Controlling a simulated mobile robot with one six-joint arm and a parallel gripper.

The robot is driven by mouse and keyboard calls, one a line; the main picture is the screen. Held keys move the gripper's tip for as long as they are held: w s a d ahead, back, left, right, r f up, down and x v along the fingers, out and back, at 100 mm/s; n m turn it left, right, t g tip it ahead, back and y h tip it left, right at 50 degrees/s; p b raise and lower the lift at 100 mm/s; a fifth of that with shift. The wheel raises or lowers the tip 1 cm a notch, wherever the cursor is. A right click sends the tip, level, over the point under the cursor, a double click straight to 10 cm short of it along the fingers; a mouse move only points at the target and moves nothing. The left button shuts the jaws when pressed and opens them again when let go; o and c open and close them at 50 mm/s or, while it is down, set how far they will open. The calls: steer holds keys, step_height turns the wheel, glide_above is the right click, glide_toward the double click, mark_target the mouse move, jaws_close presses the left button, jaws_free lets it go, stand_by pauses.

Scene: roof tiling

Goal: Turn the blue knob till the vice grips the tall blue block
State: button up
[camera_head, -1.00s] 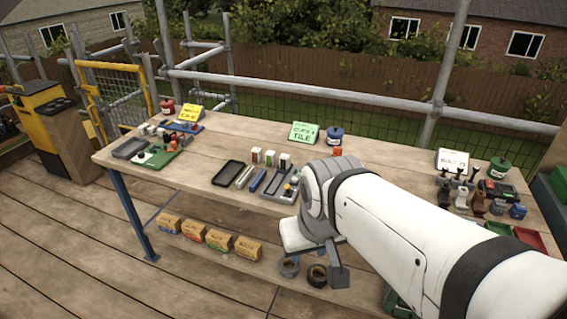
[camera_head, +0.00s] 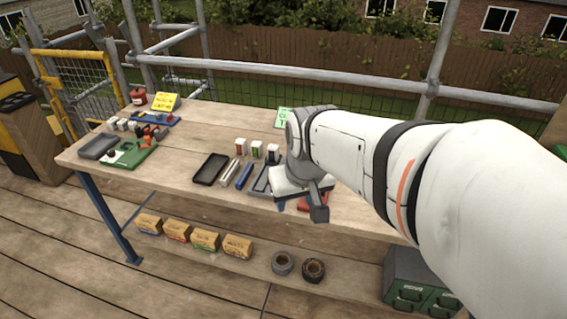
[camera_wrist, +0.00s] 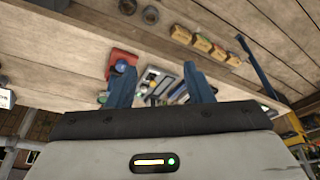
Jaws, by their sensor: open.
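In the wrist view my gripper (camera_wrist: 160,82) is open, with two blue fingers apart and nothing between them. In the head view my gripper (camera_head: 300,185) is over the front of the bench, with its fingers mostly hidden. A red item (camera_head: 313,201) lies at the bench's front edge, partly behind my gripper. The wrist view shows it as a red plate with a round blue part (camera_wrist: 121,66), beside one finger; I cannot tell if that is the knob. I cannot make out a vice or tall blue block. A blue bar (camera_head: 244,176) lies flat left of my gripper.
A black tray (camera_head: 210,169) and several small white-topped blocks (camera_head: 257,150) stand left of my arm. A green board (camera_head: 130,153) is at the bench's left end. Cartons (camera_head: 206,239) and tape rolls (camera_head: 283,263) sit on the lower shelf. My arm hides the bench's right.

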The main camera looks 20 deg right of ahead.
steer(key=shift+m+t+h, duration=0.4)
steer(key=shift+m, duration=0.1)
steer(key=w+d+f+b, duration=0.3)
steer(key=w+d+f, duration=0.2)
steer(key=w+f, duration=0.2)
steer(key=w+d+f+b, duration=0.3)
steer(key=w+d+f, duration=0.1)
steer(key=w+f, duration=0.3)
steer(key=w+d+f+b, duration=0.4)
steer(key=w+f, duration=0.3)
steer(key=f, duration=0.3)
steer(key=shift+w+d, duration=0.1)
steer(key=shift+d, duration=0.7)
steer(key=shift+c, duration=0.5)
steer(key=c, duration=0.6)
